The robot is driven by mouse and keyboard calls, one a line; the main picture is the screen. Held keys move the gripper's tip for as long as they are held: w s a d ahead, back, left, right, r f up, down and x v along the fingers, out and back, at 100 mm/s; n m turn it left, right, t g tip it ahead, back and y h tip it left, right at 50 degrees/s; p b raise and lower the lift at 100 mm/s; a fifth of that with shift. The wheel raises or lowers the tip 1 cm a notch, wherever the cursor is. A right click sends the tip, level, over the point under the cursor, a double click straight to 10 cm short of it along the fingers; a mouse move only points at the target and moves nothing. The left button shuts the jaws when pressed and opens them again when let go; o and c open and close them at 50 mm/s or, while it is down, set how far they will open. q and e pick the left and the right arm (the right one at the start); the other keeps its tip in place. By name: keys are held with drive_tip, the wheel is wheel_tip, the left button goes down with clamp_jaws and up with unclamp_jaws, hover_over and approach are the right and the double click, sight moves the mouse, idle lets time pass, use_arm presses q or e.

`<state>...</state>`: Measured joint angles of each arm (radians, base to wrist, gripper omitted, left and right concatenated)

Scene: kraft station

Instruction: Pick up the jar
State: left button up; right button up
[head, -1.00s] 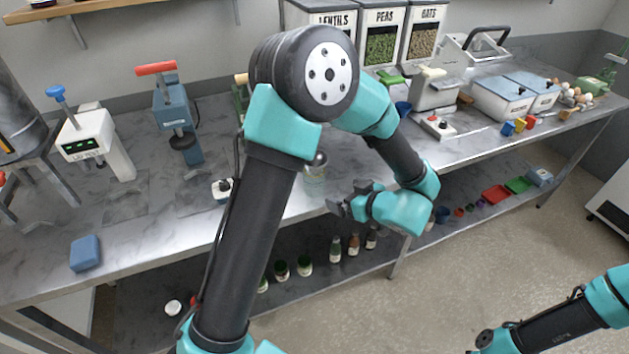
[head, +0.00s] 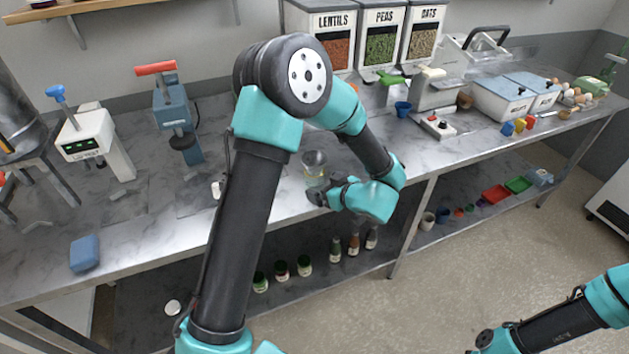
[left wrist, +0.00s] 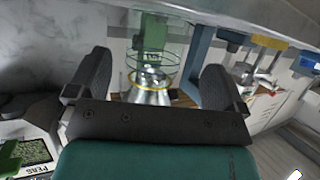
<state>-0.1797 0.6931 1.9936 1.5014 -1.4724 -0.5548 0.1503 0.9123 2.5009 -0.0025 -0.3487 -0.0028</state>
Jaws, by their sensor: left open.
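The jar (head: 314,167) is clear glass with a yellowish band low on it. It stands upright on the grey worktop near the front edge, in the middle of the head view. My left gripper (head: 322,195) is open and close to the jar at its front right; its arm hides part of the worktop to the left. In the left wrist view the jar (left wrist: 151,72) shows between the two dark fingers of my left gripper (left wrist: 156,68), with space on both sides. My right gripper is not visible; only part of its arm shows at lower right.
Lentils, peas and oats bins (head: 381,36) stand behind. A white scale (head: 95,142) and a blue press (head: 176,115) stand to the left. A blue block (head: 85,253) lies at the front left. Several small bottles (head: 304,265) stand on the lower shelf.

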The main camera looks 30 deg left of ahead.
sight(321, 174)
use_arm(q)
drive_tip(key=shift+x, duration=2.3)
drive_tip(key=shift+w+d, duration=0.1)
drive_tip(key=shift+w, duration=0.1)
drive_tip(key=shift+c, duration=0.4)
drive_tip(key=c, duration=1)
drive_tip(key=shift+r, duration=0.1)
drive_tip(key=shift+r, duration=1.75)
drive_tip(key=s+d+r, duration=0.1)
drive_tip(key=s+d, duration=0.7)
drive_tip(key=s, duration=0.5)
drive_tip(key=shift+s+r, duration=0.2)
drive_tip(key=shift+s, duration=0.2)
drive_tip(key=shift+d, duration=0.1)
